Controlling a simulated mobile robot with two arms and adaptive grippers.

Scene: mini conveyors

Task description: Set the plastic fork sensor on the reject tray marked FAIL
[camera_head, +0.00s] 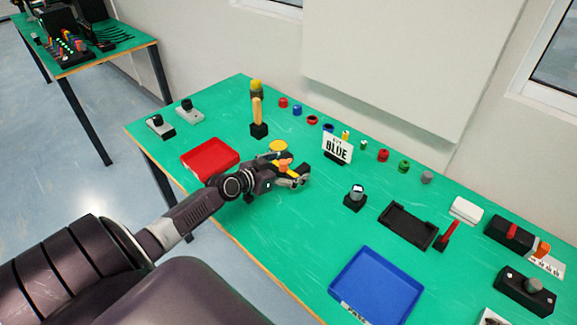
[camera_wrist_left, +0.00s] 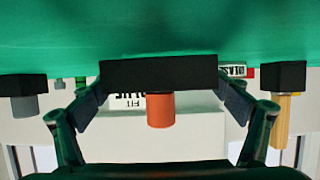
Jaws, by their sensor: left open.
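A red tray (camera_head: 209,157) lies left of the gripper, with no readable label in view. A blue tray (camera_head: 376,287) at the front right has a white label too small to read surely. My right gripper is not in view.
A BLUE sign (camera_head: 337,148) stands behind the gripper. A wooden-handled piece on a block (camera_head: 258,116) and a grey-topped block (camera_head: 355,196) stand either side. A black tray (camera_head: 407,226) lies right. Small coloured parts line the back.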

